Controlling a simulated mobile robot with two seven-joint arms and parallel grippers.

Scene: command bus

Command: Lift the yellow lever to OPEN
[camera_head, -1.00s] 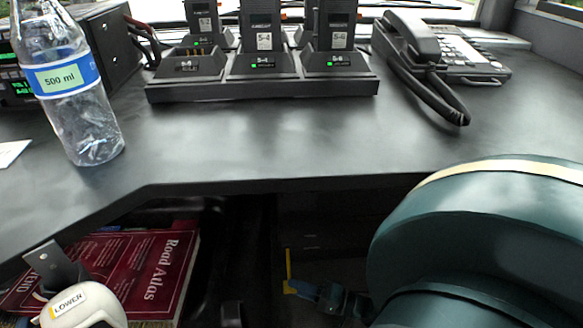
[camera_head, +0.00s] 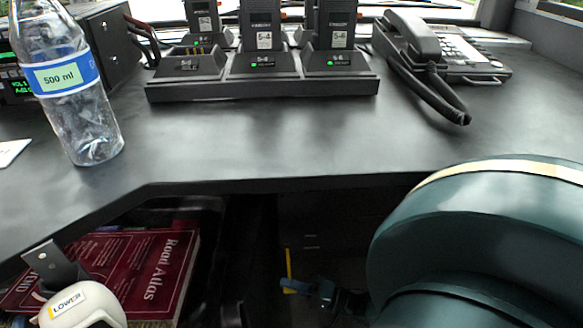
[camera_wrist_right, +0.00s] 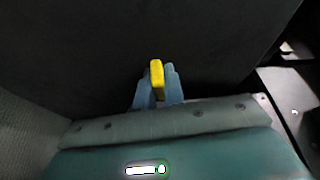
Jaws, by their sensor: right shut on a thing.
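The yellow lever (camera_head: 289,263) shows as a thin upright strip in the dark space under the desk, at the lower middle of the head view. My right gripper (camera_head: 295,286) is at its lower end, with blue fingers reaching in from the right. In the right wrist view, the yellow lever (camera_wrist_right: 156,78) stands between the two blue fingertips of my right gripper (camera_wrist_right: 157,85), which are shut on it. The lever's pivot and any OPEN marking cannot be made out. My left gripper is not in view.
The black desk (camera_head: 290,150) edge overhangs the lever area. On it stand a water bottle (camera_head: 88,120), a radio charger dock (camera_head: 262,88) and a phone (camera_head: 440,55). A red road atlas (camera_head: 120,265) and a white part marked LOWER (camera_head: 80,303) are at lower left.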

